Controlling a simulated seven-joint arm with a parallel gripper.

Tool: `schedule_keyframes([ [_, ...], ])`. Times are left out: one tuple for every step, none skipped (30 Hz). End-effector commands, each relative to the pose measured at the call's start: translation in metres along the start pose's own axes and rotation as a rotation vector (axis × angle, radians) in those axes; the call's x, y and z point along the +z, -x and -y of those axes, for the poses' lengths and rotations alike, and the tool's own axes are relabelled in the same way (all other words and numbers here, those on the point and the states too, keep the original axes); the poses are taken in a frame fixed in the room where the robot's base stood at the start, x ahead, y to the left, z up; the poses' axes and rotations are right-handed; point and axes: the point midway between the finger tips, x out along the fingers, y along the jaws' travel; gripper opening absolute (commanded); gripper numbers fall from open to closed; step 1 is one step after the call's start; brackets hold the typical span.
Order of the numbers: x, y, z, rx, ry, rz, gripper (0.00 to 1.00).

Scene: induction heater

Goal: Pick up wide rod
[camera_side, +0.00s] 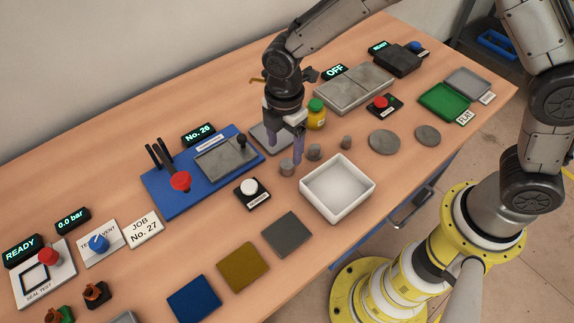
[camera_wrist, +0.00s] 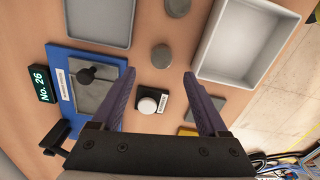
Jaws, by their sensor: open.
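The middle rod (camera_wrist: 177,7) is at the top edge.
The white open box (camera_side: 337,188) stands close to the right of the wide rod. A flat grey tray (camera_wrist: 100,22) lies behind my gripper. A white push button (camera_side: 250,190) is at the front left. A yellow jar with a green lid (camera_side: 316,114) stands behind the rods.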

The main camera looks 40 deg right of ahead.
Motion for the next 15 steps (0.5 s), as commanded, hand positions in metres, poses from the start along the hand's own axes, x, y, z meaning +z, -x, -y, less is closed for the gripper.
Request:
schedule_keyframes([
  [0.0,-0.005,0.0,-0.002,0.0,0.001,0.77],
  [0.0,-0.006,0.0,-0.001,0.0,0.0,0.77],
  [0.0,-0.008,0.0,0.0,0.0,0.0,0.77],
  [0.001,-0.009,0.0,0.0,-0.001,0.0,0.77],
  [0.001,-0.011,0.0,0.0,-0.001,0.0,0.77],
  [0.002,-0.014,0.001,-0.002,-0.001,0.001,0.77],
  [0.002,-0.018,0.001,-0.002,-0.001,0.001,0.77],
  [0.003,-0.021,0.001,-0.002,-0.001,0.001,0.77],
  [0.005,-0.028,0.002,-0.003,-0.002,0.001,0.77],
  [0.005,-0.033,0.003,-0.004,-0.002,0.001,0.77],
  [0.006,-0.037,0.003,-0.005,-0.002,0.002,0.77],
  [0.007,-0.043,0.004,-0.004,-0.002,0.001,0.77],
  [0.007,-0.047,0.003,-0.003,-0.001,0.001,0.77],
  [0.007,-0.05,0.003,-0.003,-0.001,0.001,0.77],
  [0.007,-0.054,0.003,-0.002,-0.001,0.001,0.77],
])
